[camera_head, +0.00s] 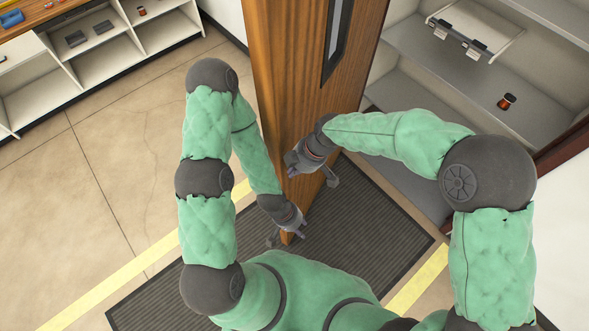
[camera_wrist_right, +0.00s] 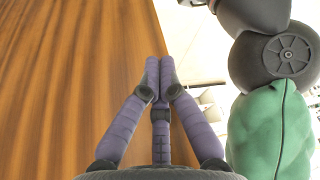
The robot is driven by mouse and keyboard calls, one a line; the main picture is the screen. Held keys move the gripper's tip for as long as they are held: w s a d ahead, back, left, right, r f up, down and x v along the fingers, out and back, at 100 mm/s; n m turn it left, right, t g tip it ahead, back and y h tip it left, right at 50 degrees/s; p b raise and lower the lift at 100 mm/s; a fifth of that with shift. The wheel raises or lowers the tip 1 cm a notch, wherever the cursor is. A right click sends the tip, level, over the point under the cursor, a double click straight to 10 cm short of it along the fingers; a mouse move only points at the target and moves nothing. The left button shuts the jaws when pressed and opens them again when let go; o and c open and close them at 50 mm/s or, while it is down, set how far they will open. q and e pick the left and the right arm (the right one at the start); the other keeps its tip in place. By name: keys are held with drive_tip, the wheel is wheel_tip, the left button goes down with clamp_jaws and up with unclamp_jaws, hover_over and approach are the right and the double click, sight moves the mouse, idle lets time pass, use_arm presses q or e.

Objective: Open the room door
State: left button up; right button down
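The room door (camera_head: 288,75) is a tall brown wooden panel with a narrow dark-framed window. It stands ajar in the middle of the head view, its lower part between my arms. My right gripper (camera_head: 292,162) is in front of the door's edge area, partly covering it. In the right wrist view its purple fingers (camera_wrist_right: 158,66) are together at the tips beside the wooden surface (camera_wrist_right: 75,80), with nothing visible between them. My left gripper (camera_head: 286,232) is lower, close to the bottom of the visible door; its finger opening is unclear. A door handle cannot be clearly made out.
A dark ribbed mat (camera_head: 375,215) lies under the door, with yellow floor stripes (camera_head: 110,285) beside it. Grey shelves (camera_head: 450,75) stand right of the door, holding a small red-and-black item (camera_head: 507,101). A white shelf unit (camera_head: 95,65) is at upper left. The left floor is clear.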

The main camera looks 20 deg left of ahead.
drive_tip(key=s+v, duration=0.1)
drive_tip(key=v, duration=1.1)
drive_tip(key=shift+w, duration=0.45)
use_arm(q)
drive_tip(key=shift+s, duration=0.1)
